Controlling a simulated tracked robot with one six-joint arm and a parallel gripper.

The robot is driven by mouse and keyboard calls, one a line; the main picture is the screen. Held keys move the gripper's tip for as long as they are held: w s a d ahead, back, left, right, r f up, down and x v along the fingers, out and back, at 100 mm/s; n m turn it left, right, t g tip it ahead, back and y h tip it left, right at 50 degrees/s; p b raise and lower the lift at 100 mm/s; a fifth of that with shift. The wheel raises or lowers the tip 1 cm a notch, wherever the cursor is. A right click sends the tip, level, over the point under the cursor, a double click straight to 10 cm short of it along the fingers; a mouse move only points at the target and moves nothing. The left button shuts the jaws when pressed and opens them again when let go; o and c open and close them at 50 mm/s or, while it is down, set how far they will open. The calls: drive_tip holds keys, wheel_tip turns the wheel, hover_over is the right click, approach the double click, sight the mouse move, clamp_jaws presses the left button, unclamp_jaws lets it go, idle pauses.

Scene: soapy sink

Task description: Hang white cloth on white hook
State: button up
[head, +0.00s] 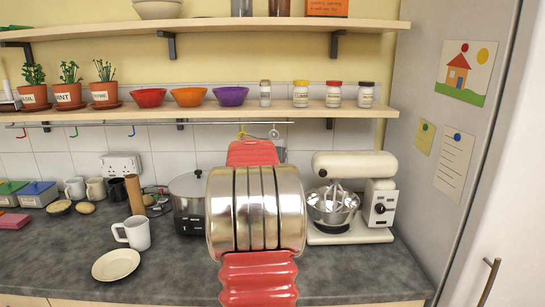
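A rail (90,124) with coloured hooks runs under the lower shelf. A pale hook (274,132), which looks white, hangs near its right end, just above and right of the top of my red and silver arm. A small grey shape beside the arm's top, below this hook, is too small to make out. My arm rises through the middle of the view and hides what is behind it. My gripper cannot be made out; it seems hidden behind the arm. I cannot make out a white cloth.
Along the rail hang a red hook (23,132), a green hook (73,132), a blue hook (131,131) and a yellow hook (240,131). A stand mixer (355,165) stands right of my arm. A pot (188,190), a white mug (136,232) and a plate (116,264) are left.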

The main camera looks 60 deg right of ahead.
drive_tip(key=shift+w+d+f, duration=0.1)
drive_tip(key=shift+d+f, duration=0.1)
idle(0.7)
drive_tip(key=o, duration=1.5)
drive_tip(key=shift+c, duration=0.2)
drive_tip(key=shift+a, duration=0.1)
drive_tip(key=v, duration=1.3)
drive_tip(key=shift+a+r, duration=0.15)
drive_tip(key=shift+a, duration=0.15)
